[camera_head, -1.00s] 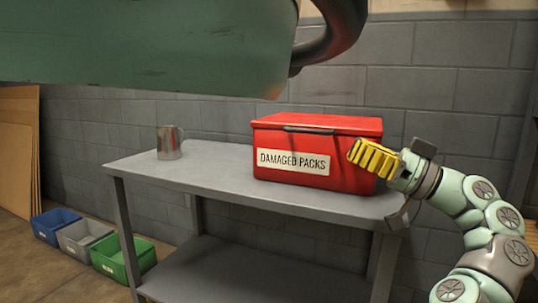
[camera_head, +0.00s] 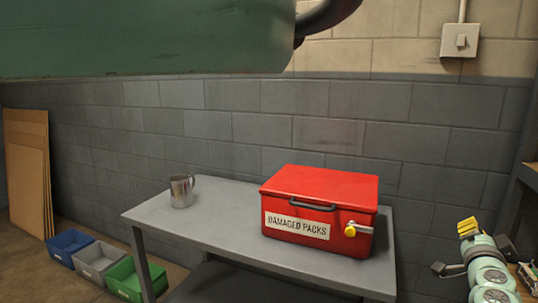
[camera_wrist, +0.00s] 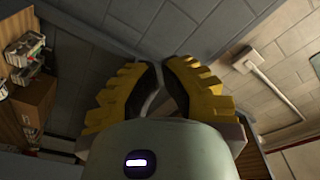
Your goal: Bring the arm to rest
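My gripper (camera_head: 468,226) is at the lower right of the head view, yellow-fingered and pointing up. It is apart from the table and the red box. In the wrist view its two yellow fingers (camera_wrist: 160,72) stand apart with a narrow gap between the tips and nothing in it. My arm below it is folded and partly cut off by the frame.
A red box (camera_head: 285,240) labelled "DAMAGED PACKS", lid down, with a yellow knob (camera_head: 350,231), stands on a grey table (camera_head: 225,231). A metal mug (camera_head: 181,191) stands left of it. Blue, grey and green bins are on the floor. A shelf edge (camera_head: 529,176) is at far right.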

